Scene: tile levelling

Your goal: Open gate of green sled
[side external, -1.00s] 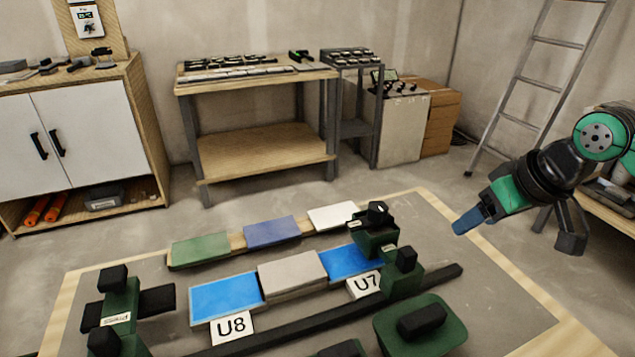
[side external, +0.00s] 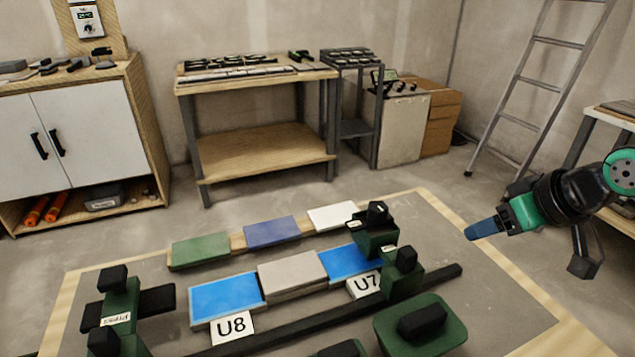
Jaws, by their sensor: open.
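Green sled hardware stands at both ends of the tile row. A green unit with black knobs (side external: 118,310) is at the left, with a label on its front. Another green unit with black knobs (side external: 400,275) is at the right, by the U7 tag. I cannot tell which part is the gate. My gripper (side external: 485,229) is at the right, above the board's right edge, with a blue finger pointing left. It is open, empty and clear of both green units.
Blue tiles (side external: 226,298) flank a beige tile (side external: 292,274) in the front row. Green, purple and white tiles lie behind. A dark rail (side external: 300,327) runs along the front. A green block with a black handle (side external: 422,322) sits at front right. The board's right side is bare.

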